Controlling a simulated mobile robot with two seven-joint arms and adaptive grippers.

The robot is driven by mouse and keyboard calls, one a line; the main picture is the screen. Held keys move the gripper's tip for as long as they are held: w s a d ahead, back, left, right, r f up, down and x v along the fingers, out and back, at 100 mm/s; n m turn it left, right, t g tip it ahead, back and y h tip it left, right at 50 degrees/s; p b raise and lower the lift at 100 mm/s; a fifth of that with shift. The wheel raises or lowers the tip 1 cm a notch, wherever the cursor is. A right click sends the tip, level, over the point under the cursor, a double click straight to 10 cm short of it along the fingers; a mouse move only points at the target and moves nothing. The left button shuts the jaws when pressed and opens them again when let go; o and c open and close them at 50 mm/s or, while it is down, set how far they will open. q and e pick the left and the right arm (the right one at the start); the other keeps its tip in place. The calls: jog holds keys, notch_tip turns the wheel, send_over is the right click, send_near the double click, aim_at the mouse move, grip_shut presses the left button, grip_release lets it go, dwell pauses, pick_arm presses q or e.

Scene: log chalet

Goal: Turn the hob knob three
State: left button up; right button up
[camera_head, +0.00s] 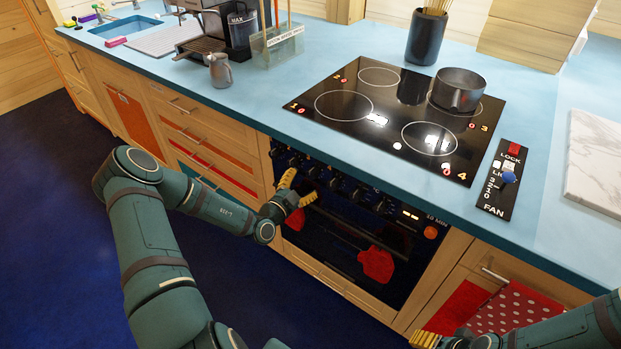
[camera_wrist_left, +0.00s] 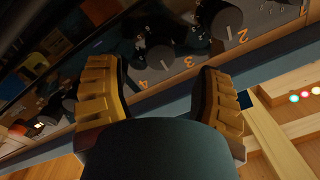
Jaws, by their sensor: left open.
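The hob knobs (camera_head: 337,183) are a row of dark round knobs along the top of the oven front. In the left wrist view, printed numbers run beside them, and the dark knob next to the 3, hob knob three (camera_wrist_left: 160,54), shows ahead between my fingertips. My left gripper (camera_head: 297,188) is open and empty in front of the left part of the row. In the left wrist view its two yellow-padded fingers (camera_wrist_left: 157,72) stand apart on either side of the knob. Contact cannot be told. My right gripper (camera_head: 425,340) shows only partly at the bottom edge.
The black hob (camera_head: 345,135) has a metal pot (camera_head: 457,90) on its back right ring. The worktop edge overhangs the knobs. A lock and fan panel (camera_head: 502,180) lies right of the hob. Red oven mitts (camera_head: 376,264) show on the oven door; a dotted towel (camera_head: 512,308) hangs right.

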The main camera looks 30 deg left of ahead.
aim_at(310, 176)
pick_arm(q)
jog(key=shift+w+b, duration=0.4)
jog(key=shift+w, duration=1.9)
grip_shut()
